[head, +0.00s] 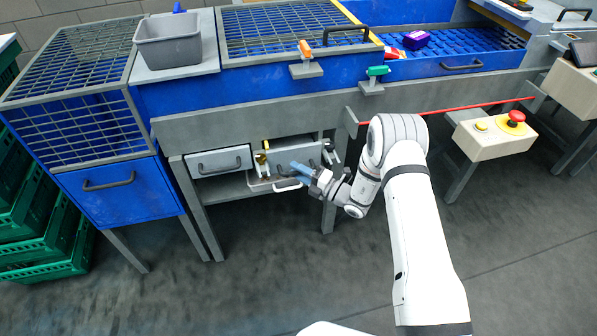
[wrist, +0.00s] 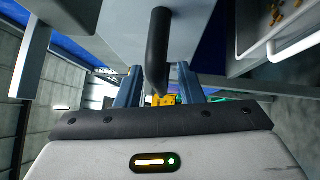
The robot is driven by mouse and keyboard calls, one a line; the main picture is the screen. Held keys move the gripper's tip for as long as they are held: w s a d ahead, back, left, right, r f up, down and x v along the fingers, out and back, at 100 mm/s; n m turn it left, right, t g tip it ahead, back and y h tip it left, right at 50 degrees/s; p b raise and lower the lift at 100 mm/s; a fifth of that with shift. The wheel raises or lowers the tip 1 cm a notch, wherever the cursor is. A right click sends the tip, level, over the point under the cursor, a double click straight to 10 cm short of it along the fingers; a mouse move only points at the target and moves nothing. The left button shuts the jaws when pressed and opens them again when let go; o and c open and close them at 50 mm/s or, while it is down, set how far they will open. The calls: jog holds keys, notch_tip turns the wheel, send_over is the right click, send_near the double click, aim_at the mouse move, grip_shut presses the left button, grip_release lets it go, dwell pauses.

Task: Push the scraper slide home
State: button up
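Under the conveyor bench, a grey-fronted panel (head: 287,156) sits to the right of a grey drawer (head: 219,162). Which part is the scraper slide is not clear from the pictures. A yellow upright part (head: 262,160) stands at the panel's left edge. My gripper (head: 298,168) is in front of the panel, with its blue fingers toward it. In the wrist view my gripper (wrist: 159,75) has its fingers apart. A dark bar handle (wrist: 159,45) shows between them, with a gap on each side.
A shallow pale tray (head: 262,187) with a white handle sticks out below the panel. In the wrist view the tray (wrist: 291,43) holds orange crumbs. A bench leg (head: 329,211) stands right of the panel. The floor in front is clear.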

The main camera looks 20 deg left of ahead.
grip_shut()
dwell(0.4)
jog(key=shift+w+d, duration=0.1)
